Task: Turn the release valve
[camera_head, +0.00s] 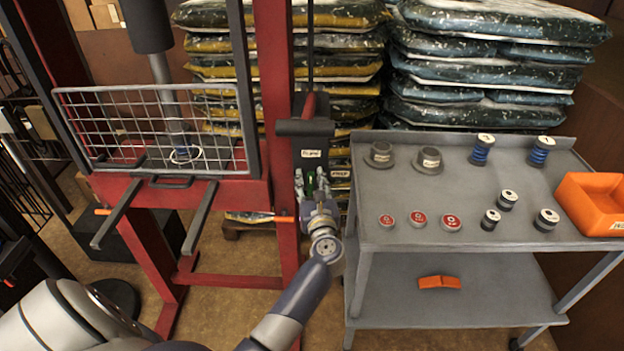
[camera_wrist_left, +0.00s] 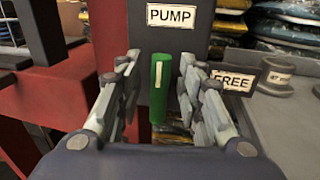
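The release valve appears as a green upright handle (camera_wrist_left: 159,88) with a pale stripe, just below the PUMP label (camera_wrist_left: 171,15) in the left wrist view. In the head view only a bit of the green handle (camera_head: 310,183) shows between the fingers. My left gripper (camera_wrist_left: 158,75) is open, with one finger on each side of the handle and a visible gap on both sides. In the head view my left gripper (camera_head: 312,185) is at the pump on the red press post. My right gripper is in neither view.
A FREE label (camera_wrist_left: 233,80) sticks out right of the fingers. The red press frame (camera_head: 277,120) with its wire guard (camera_head: 150,125) stands left. A grey cart (camera_head: 470,185) with weights, dies and an orange bin (camera_head: 595,204) stands close right. Stacked bags (camera_head: 490,60) are behind.

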